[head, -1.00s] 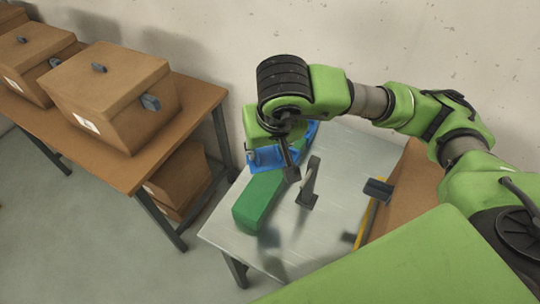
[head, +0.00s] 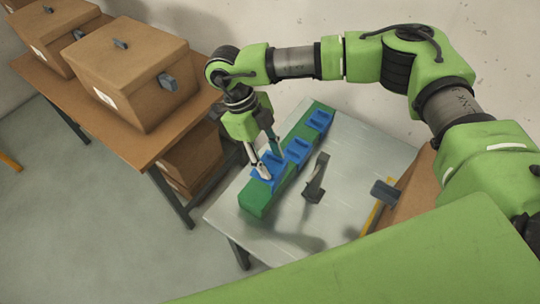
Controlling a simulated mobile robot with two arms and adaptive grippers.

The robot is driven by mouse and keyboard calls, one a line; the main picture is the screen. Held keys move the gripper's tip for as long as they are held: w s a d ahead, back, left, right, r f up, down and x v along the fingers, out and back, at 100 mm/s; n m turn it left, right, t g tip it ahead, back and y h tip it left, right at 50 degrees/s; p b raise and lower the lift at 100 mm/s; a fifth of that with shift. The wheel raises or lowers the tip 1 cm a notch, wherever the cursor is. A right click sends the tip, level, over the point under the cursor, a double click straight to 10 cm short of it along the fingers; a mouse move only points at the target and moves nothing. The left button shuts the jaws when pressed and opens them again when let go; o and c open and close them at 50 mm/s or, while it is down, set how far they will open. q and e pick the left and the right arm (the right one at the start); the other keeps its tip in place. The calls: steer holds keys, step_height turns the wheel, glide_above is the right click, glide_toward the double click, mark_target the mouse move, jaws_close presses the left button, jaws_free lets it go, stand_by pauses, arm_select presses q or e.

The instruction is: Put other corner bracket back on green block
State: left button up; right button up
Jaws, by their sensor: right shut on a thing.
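The green block (head: 257,203) is a long bar lying diagonally on the metal table. Blue corner brackets sit along its top: one at the far end (head: 319,120) and one near the middle (head: 298,150). A third blue corner bracket (head: 268,180) is at the near part of the block, between the fingers of my right gripper (head: 268,162). The gripper points down and is shut on this bracket. The fingers partly hide it, and I cannot tell whether it rests fully on the block. My left gripper is not in view.
A dark grey upright fitting (head: 316,180) stands on the metal table (head: 345,155), right of the block. A brown box (head: 412,180) with a grey handle is at the table's right. Brown boxes (head: 125,70) stand on a wooden table (head: 190,105) at left.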

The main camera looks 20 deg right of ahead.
steer(key=shift+f+m, duration=0.1)
steer(key=shift+m, duration=0.4)
step_height(320, 180, down, 8)
steer(key=b, duration=0.5)
steer(key=shift+r, duration=0.25)
steer(key=shift+w+f+b, duration=0.1)
steer(key=shift+f+b, duration=0.5)
steer(key=shift+f, duration=0.1)
steer(key=shift+f+b, duration=0.3)
steer(key=shift+b, duration=0.35)
stand_by(0.6)
stand_by(0.3)
steer(key=o, duration=1.2)
